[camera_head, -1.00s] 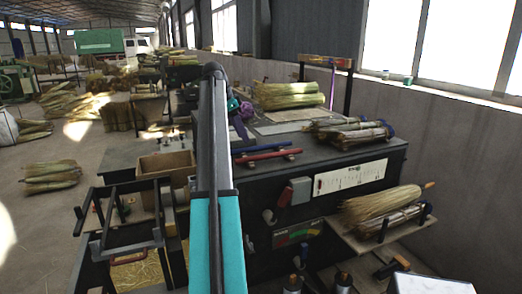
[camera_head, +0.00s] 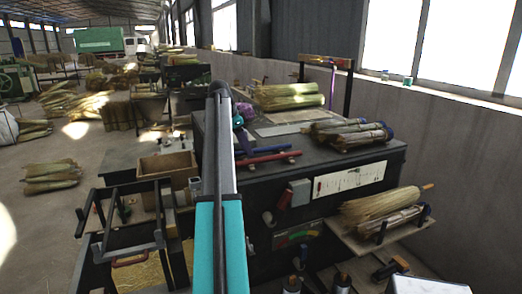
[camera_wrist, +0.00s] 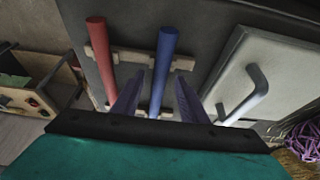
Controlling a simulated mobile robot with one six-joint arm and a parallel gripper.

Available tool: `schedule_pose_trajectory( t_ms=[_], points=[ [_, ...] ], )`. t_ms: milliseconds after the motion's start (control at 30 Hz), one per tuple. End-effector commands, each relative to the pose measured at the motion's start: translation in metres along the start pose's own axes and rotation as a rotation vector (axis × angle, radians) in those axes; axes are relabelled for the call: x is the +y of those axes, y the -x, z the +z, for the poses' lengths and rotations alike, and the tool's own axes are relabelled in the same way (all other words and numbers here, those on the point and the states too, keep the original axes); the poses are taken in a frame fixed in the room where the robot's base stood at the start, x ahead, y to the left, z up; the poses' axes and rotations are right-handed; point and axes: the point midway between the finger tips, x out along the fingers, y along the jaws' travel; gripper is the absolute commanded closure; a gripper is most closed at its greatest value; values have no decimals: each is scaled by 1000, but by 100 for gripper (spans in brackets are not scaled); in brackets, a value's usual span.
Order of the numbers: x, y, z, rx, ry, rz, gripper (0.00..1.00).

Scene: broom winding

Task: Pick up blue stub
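The blue stub (camera_wrist: 164,65) lies on small pale supports on the dark bench top, beside and roughly parallel to the red stub (camera_wrist: 102,58). In the wrist view, my gripper (camera_wrist: 160,80) is open, with one purple finger on each side of the blue stub, and it holds nothing. I cannot tell how far above the stub the fingertips are. In the head view, my gripper (camera_head: 243,140) is at the left end of the blue stub (camera_head: 278,149), partly hidden behind my arm. The red stub (camera_head: 268,157) lies in front of it.
A pale panel with a handle (camera_wrist: 262,75) is right of the blue stub in the wrist view. Straw bundles (camera_head: 350,137) lie on the right of the bench top (camera_head: 320,165).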

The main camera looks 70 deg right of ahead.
Motion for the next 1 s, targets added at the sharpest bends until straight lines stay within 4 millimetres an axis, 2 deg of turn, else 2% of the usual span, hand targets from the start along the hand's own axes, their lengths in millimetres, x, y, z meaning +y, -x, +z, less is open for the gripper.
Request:
schedule_pose_trajectory(
  t_ms=[367,467,600,633,1000],
  points=[
    [0,0,0,0,0,0,61],
    [0,0,0,0,0,0,74],
    [0,0,0,0,0,0,98],
    [0,0,0,0,0,0,100],
    [-1,2,0,1,1,-1,100]
  ],
)
